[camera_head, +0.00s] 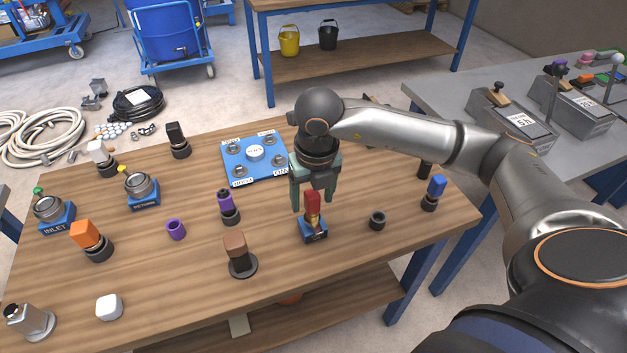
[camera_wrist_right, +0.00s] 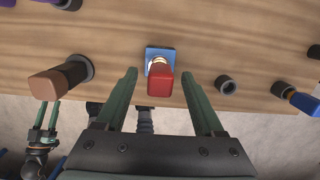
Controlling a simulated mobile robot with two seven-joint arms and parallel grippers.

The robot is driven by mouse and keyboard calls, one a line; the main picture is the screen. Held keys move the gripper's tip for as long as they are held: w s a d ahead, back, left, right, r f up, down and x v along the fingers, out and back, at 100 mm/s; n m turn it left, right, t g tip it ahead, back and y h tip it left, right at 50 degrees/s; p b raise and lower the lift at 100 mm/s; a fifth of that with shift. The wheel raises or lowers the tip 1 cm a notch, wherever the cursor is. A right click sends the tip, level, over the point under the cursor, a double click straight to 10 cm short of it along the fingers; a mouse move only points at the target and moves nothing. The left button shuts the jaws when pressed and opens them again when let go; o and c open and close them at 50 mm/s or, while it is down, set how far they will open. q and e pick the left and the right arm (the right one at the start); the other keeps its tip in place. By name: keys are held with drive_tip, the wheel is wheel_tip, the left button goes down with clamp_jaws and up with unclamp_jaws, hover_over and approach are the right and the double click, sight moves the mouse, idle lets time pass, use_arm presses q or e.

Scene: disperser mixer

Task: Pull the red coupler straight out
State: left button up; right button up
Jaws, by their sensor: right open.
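The red coupler (camera_head: 312,201) stands upright in a small blue base (camera_head: 313,232) near the front middle of the table, with a brass-coloured part between them. In the right wrist view the red coupler (camera_wrist_right: 160,84) lies between the fingers, with its blue base (camera_wrist_right: 151,54) beyond. My right gripper (camera_head: 312,193) is open above the base, fingers pointing down on either side of the coupler. The right wrist view shows a gap on both sides of it. My left gripper (camera_wrist_right: 45,122) shows small at the lower left of the right wrist view; its opening is unclear.
A brown-topped block (camera_head: 236,252) stands left of the coupler and a dark ring (camera_head: 377,220) right of it. A purple-topped piece (camera_head: 228,207) and a blue panel (camera_head: 243,173) are behind left. A blue-topped piece (camera_head: 435,190) stands near the right edge.

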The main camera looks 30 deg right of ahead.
drive_tip(key=shift+f, duration=0.65)
drive_tip(key=shift+c, duration=0.3)
clamp_jaws()
idle(0.4)
drive_tip(key=shift+r, duration=0.15)
drive_tip(key=shift+r+p, duration=1.9)
drive_tip(key=shift+r, duration=1)
drive_tip(key=shift+r+p, duration=1.25)
drive_tip(key=shift+r, duration=0.75)
